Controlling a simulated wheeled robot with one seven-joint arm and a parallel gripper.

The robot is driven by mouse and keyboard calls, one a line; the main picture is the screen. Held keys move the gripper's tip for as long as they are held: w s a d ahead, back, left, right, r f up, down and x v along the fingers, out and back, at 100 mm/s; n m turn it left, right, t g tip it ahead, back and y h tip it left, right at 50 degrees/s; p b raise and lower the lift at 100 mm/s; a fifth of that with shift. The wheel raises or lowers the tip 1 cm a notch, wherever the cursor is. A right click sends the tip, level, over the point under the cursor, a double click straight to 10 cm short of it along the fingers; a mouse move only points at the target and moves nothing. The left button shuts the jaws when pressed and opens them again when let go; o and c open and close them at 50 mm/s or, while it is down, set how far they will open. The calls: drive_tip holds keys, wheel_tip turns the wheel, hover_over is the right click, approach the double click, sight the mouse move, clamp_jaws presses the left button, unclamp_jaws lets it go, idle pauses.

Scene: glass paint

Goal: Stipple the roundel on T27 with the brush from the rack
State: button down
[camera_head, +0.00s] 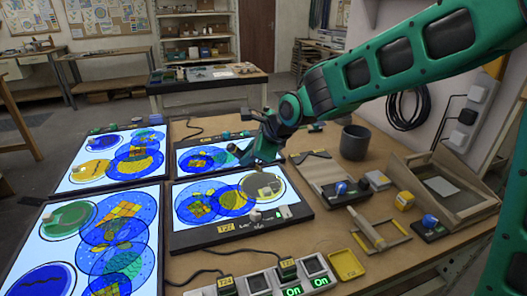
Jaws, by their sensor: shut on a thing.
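The light panel labelled T27 (225,227) lies flat on the bench, lit white, with overlapping blue and yellow glass discs. A greyish-yellow roundel (264,187) is at its right end. My gripper (245,156) is low over the far edge of this panel, above and behind the roundel. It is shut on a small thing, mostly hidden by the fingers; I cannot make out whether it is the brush. A pale wooden rack (398,227) with a wooden bar across it stands right of the panel; I cannot tell whether the bar is a brush.
Other lit panels (118,158) fill the bench's left side. A switch strip (259,284) and a yellow tray (346,264) lie in front. A grey cup (354,142), a grey board (327,172) and a wooden frame (440,187) stand at the right. Cables cross the bench.

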drive_tip(key=shift+w+a, duration=0.1)
drive_tip(key=shift+a, duration=0.75)
drive_tip(key=s, duration=0.5)
drive_tip(key=shift+s+a+f, duration=0.15)
drive_tip(key=shift+a, duration=0.1)
drive_tip(key=shift+f, duration=0.5)
idle(0.7)
drive_tip(key=shift+r, duration=0.15)
wheel_tip(320, 180, up, 2)
idle(0.4)
